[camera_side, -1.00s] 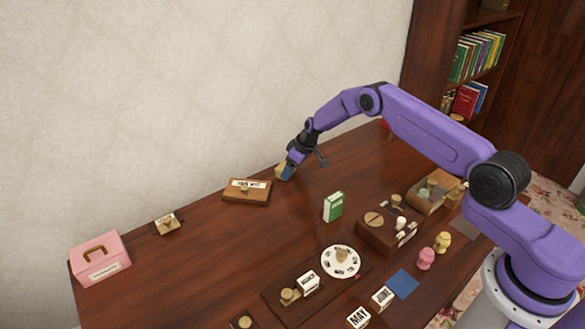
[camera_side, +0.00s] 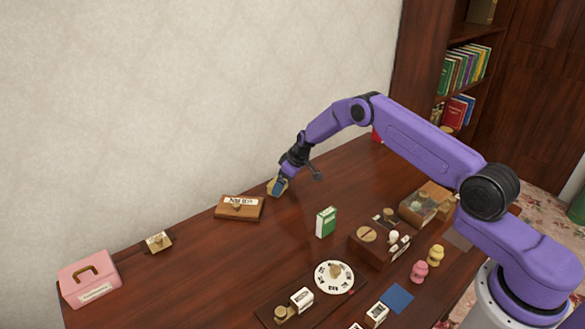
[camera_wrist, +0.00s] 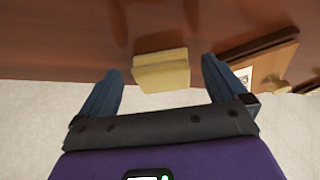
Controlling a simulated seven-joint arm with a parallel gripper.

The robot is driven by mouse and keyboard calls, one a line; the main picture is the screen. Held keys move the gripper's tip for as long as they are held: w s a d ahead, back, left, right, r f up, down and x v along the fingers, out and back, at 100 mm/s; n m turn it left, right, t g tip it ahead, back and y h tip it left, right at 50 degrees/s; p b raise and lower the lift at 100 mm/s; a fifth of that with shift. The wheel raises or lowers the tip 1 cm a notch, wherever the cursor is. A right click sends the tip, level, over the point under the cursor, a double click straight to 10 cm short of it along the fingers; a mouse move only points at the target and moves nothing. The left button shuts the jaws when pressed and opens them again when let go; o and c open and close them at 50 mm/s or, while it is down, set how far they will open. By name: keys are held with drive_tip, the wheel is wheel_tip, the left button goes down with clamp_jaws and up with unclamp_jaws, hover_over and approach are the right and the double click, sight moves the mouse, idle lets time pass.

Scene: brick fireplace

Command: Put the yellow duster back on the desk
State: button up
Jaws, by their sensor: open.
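The yellow duster (camera_wrist: 162,70) is a pale yellow block. In the wrist view it lies between the two blue fingers of my gripper (camera_wrist: 162,78), with a gap on each side, at the edge where the dark red desk (camera_wrist: 70,45) meets the pale wall. In the side view my gripper (camera_side: 278,188) is low at the back of the desk (camera_side: 190,270), pointing down, with a bit of yellow showing beside its blue fingers. The jaws are open. I cannot tell whether the duster touches the desktop.
A brown wooden box (camera_side: 248,212) with a white label is just left of my gripper. A green box (camera_side: 326,222) stands in front. A small labelled block (camera_side: 159,242) and a pink case (camera_side: 90,280) are farther left. Several other items crowd the front right.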

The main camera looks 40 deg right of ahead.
drive_tip(key=v, duration=1)
drive_tip(key=shift+s+r, duration=0.25)
drive_tip(key=shift+r, duration=0.1)
drive_tip(key=s+a+r+n+g, duration=0.1)
drive_tip(key=s+a+r+n, duration=0.1)
drive_tip(key=s+a+r, duration=0.55)
drive_tip(key=s+a+r+n+g, duration=0.2)
drive_tip(key=s+a+r, duration=0.3)
drive_tip(key=s+a, duration=0.55)
drive_tip(key=s+d+r+n, duration=0.1)
drive_tip(key=s+r, duration=0.1)
drive_tip(key=s, duration=0.6)
drive_tip(key=s+r+n, duration=0.1)
drive_tip(key=s+r, duration=0.1)
drive_tip(key=s, duration=0.7)
drive_tip(key=s+d+n, duration=0.1)
drive_tip(key=s+d, duration=0.3)
drive_tip(key=s, duration=0.3)
drive_tip(key=s+d+n+h, duration=0.1)
drive_tip(key=s+d, duration=0.3)
drive_tip(key=s, duration=0.3)
drive_tip(key=shift+s+r+g, duration=0.15)
drive_tip(key=shift+s+g, duration=0.15)
drive_tip(key=shift+g, duration=0.1)
